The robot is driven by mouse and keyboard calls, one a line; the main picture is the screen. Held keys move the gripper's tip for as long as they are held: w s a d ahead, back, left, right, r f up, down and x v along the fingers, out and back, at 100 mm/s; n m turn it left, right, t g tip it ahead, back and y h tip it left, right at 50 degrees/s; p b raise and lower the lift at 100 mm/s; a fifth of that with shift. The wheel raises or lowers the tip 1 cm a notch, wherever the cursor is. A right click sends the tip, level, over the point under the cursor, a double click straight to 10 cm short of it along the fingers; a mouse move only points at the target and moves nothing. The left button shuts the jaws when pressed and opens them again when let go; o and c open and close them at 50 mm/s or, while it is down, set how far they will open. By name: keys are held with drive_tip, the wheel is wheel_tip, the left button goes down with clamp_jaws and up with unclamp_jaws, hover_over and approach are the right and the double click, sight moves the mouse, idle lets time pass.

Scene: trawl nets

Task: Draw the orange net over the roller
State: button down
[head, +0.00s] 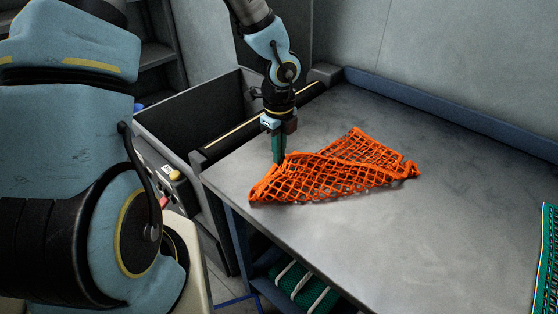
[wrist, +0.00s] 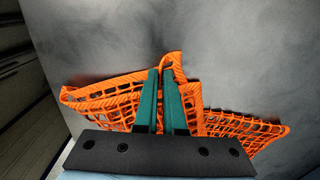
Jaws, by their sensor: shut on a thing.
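The orange net (head: 335,178) lies bunched and folded on the grey table, near its left edge. In the wrist view the net (wrist: 235,125) spreads to both sides of the fingers, with a fold standing up at the fingertips. My gripper (head: 279,160) points down at the net's left part. Its green fingers (wrist: 167,75) are shut on the raised orange edge. The roller (head: 262,122) appears to be the dark bar with a pale stripe along the table's left edge, beside the dark bin. Part of it is hidden behind my gripper.
The grey table (head: 450,215) is clear around the net. A blue raised rim (head: 440,110) runs along its back. A green net (head: 547,260) lies at the right edge. A dark open bin (head: 195,115) stands left of the table. A green bundle (head: 300,287) sits below.

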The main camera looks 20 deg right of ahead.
drive_tip(key=shift+a+f, duration=0.1)
wheel_tip(320, 180, up, 7)
drive_tip(key=p, duration=0.7)
